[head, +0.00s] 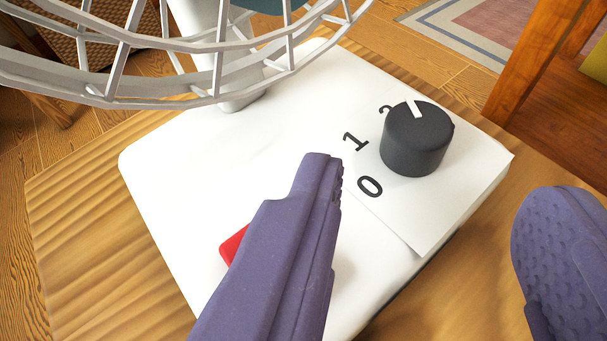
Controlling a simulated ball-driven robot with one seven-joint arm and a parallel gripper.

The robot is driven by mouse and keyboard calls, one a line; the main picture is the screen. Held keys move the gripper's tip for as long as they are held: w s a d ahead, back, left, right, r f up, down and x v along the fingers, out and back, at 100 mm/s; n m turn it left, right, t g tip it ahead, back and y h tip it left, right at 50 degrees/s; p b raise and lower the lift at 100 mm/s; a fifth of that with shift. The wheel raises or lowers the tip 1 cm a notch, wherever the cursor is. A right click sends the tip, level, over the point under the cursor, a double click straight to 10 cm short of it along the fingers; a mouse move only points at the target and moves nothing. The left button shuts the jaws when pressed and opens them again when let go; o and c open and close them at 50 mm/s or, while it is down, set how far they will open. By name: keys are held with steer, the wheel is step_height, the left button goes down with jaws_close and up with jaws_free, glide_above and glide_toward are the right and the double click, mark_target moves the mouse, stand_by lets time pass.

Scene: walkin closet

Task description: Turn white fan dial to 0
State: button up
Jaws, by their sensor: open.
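The black fan dial (415,145) stands upright on the right part of the white fan base (180,165). The white mark on its top points toward the far side, near a partly hidden digit that looks like a 2. The printed 1 and 0 are to the dial's left, and the mark is turned away from the 0. My gripper (438,185) is open, with purple fingers. Its left finger lies over the base, left of the dial and near the 0. Its right finger is right of the dial, nearer the camera. Neither finger appears to touch the dial.
The white fan cage (220,70) and its post rise at the upper left. A red part (233,243) on the base is mostly hidden by the left finger. The base rests on a wooden tabletop (75,220). A brown wooden frame (535,60) stands at the upper right.

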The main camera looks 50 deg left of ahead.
mark_target(422, 133)
steer(key=b+x, duration=0.2)
steer(key=x, duration=0.4)
steer(key=shift+w, duration=0.1)
steer(key=c, duration=1)
